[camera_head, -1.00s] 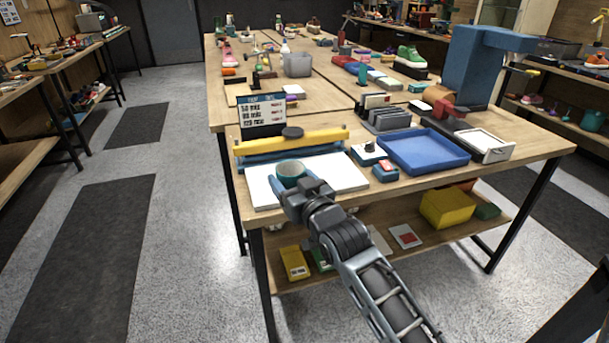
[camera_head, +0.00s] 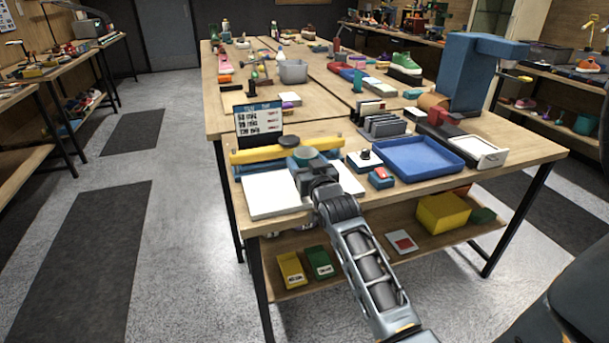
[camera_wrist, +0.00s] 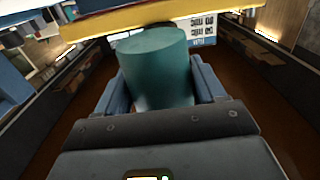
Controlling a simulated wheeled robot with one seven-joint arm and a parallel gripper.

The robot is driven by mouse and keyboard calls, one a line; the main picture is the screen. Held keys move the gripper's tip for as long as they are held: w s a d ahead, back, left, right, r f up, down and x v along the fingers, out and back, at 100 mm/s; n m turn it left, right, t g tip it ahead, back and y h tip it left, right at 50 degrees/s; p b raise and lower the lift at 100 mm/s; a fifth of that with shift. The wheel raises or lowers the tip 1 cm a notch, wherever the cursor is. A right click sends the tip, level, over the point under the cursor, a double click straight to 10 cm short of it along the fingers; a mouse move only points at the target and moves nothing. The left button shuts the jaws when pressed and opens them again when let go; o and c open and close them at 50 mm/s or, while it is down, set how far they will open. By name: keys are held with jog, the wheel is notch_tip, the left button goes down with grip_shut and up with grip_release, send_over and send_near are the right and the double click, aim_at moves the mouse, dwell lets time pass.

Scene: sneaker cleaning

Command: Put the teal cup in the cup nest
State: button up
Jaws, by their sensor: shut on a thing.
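The teal cup (camera_head: 306,153) is at the front left of the workbench in the head view, near the yellow and blue bar. In the wrist view the teal cup (camera_wrist: 158,68) stands between the two blue fingers. My gripper (camera_head: 306,163) is shut on the cup and holds it over the white board (camera_head: 270,195). My gripper also shows in the wrist view (camera_wrist: 163,92). I cannot make out a cup nest for certain.
The yellow bar (camera_head: 258,155) on its blue base lies just behind the cup, with a dark sign (camera_head: 259,121) beyond. The white board's left part is clear.

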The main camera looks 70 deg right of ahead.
jog(key=shift+w+d+f, duration=0.3)
jog(key=shift+f, duration=1.95)
jog(key=shift+f, duration=0.15)
jog(key=o, duration=1)
